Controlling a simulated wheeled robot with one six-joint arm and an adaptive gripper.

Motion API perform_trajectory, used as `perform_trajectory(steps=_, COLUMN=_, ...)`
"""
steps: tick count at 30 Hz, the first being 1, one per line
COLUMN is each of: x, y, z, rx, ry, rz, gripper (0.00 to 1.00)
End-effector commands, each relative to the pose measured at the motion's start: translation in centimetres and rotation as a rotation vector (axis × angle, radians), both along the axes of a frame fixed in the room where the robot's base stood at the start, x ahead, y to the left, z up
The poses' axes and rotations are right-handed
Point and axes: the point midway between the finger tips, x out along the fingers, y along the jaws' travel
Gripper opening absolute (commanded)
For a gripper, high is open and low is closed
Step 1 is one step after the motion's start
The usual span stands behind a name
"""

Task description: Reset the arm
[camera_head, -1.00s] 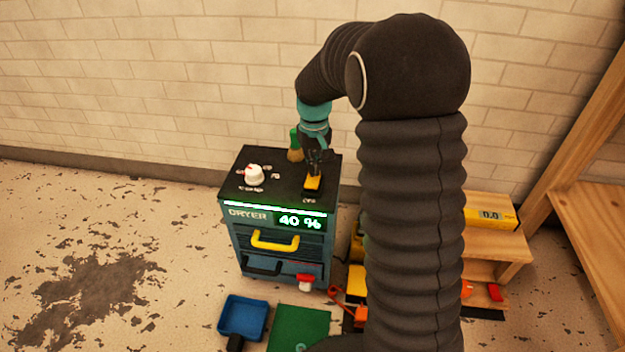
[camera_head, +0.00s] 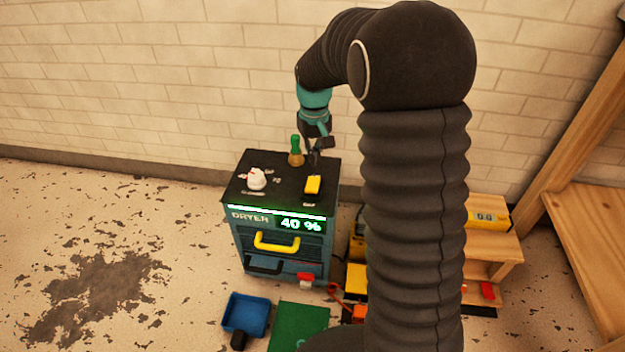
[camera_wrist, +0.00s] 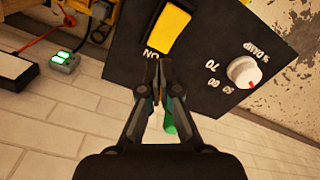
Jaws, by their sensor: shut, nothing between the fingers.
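My gripper (camera_head: 313,160) is above the back of the dryer's black top in the head view, behind the yellow switch. In the wrist view my gripper (camera_wrist: 160,66) is shut with nothing between its fingertips. The dryer (camera_head: 244,262) shows "40 %" on its lit front display. On its top are the yellow switch (camera_head: 313,184), a white knob (camera_head: 257,178) and a green-handled tool (camera_head: 295,150). The wrist view shows the yellow switch (camera_wrist: 169,30) with "ON" beside it and the white knob (camera_wrist: 243,72). A green piece (camera_wrist: 170,124) is partly hidden behind my fingers.
A blue tray (camera_head: 246,314) and a green mat (camera_head: 298,328) lie in front of the dryer. A wooden bench (camera_head: 512,245) with a yellow "0.0" device (camera_head: 490,217) stands at right. Wooden shelving (camera_head: 590,250) is farther right. The floor at left is open.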

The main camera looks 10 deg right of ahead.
Motion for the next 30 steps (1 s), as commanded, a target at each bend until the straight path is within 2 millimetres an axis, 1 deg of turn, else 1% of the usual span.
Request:
perform_trajectory(steps=1, x=0.0, y=0.0, z=0.7, rx=0.0, ry=-0.001, rz=0.0, gripper=0.0)
perform_trajectory(steps=5, x=0.0, y=0.0, z=1.1, rx=0.0, ry=0.0, rz=0.0, gripper=0.0)
perform_trajectory(steps=21, x=0.1, y=0.0, z=0.8, rx=0.0, ry=-0.006, rz=-0.021, gripper=0.0)
perform_trajectory(steps=23, x=-0.8, y=0.0, z=-0.1, rx=0.0, ry=0.011, rz=-0.031, gripper=0.0)
perform_trajectory(steps=24, x=-1.6, y=0.0, z=-0.8, rx=-0.001, ry=0.027, rz=-0.039, gripper=0.0)
perform_trajectory(steps=25, x=-2.3, y=0.0, z=-0.9, rx=0.0, ry=0.033, rz=-0.045, gripper=0.0)
perform_trajectory(steps=26, x=-3.1, y=0.0, z=-0.8, rx=-0.001, ry=0.036, rz=-0.05, gripper=0.0)
perform_trajectory(steps=30, x=-6.4, y=0.0, z=0.5, rx=-0.001, ry=0.019, rz=-0.072, gripper=0.0)
